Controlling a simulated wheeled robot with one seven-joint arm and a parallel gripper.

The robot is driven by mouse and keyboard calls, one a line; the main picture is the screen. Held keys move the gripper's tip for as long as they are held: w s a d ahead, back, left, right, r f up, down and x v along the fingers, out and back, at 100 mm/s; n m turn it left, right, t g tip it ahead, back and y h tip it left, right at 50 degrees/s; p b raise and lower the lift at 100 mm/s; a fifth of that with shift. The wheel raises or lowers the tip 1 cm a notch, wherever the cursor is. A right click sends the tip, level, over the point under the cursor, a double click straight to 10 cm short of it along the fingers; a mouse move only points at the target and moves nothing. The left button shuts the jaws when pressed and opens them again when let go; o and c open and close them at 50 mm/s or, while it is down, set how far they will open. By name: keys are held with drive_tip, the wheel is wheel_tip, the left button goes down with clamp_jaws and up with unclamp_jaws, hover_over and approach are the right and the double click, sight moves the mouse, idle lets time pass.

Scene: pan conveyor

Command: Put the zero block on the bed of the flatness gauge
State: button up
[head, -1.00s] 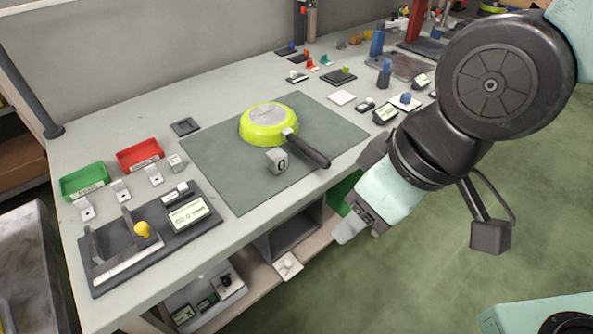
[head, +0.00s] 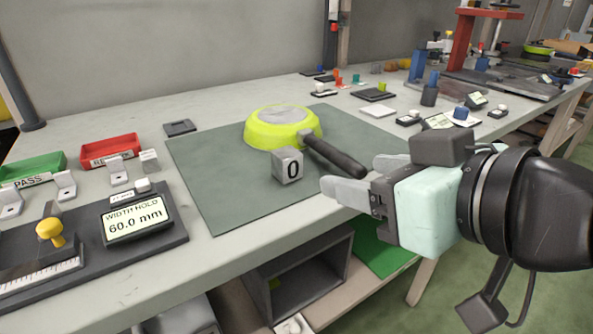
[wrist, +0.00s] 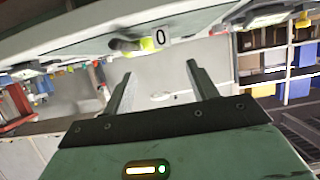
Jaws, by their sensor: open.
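The zero block (head: 288,166) is a small grey cube with a black "0" on its face. It stands on the green mat, beside the pan's handle; the wrist view shows it too (wrist: 161,37). My gripper (head: 367,177) is open and empty, to the right of the block near the table's front edge, its fingers pointing left. In the wrist view the fingers (wrist: 159,72) stand apart with the block beyond them. No device is readably marked as the flatness gauge. A dark-plated gauge at front left has a display (head: 136,217) reading "WIDTH HOLD 60.0 mm".
An upside-down lime pan (head: 283,127) lies on the green mat (head: 230,200), its dark handle (head: 335,157) reaching towards my gripper. A green PASS tray (head: 32,167) and a red tray (head: 110,148) stand at left. Small devices and blocks crowd the back right.

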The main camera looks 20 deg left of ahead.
sight(294, 163)
drive_tip(key=p+x, duration=0.4)
drive_tip(key=p, duration=0.1)
drive_tip(key=p+x, duration=0.2)
drive_tip(key=p, duration=0.1)
drive_tip(key=shift+a+r, duration=0.1)
drive_tip(key=shift+r, duration=0.2)
drive_tip(key=shift+w+a+f+p, duration=0.1)
drive_tip(key=shift+a+f+p, duration=0.05)
drive_tip(key=shift+p, duration=0.85)
drive_tip(key=shift+p, duration=0.55)
drive_tip(key=x, duration=0.5)
drive_tip(key=shift+f+b, duration=0.3)
drive_tip(key=shift+b, duration=0.05)
drive_tip(key=shift+x, duration=2.7)
drive_tip(key=shift+a+r, duration=0.1)
drive_tip(key=shift+a, duration=0.05)
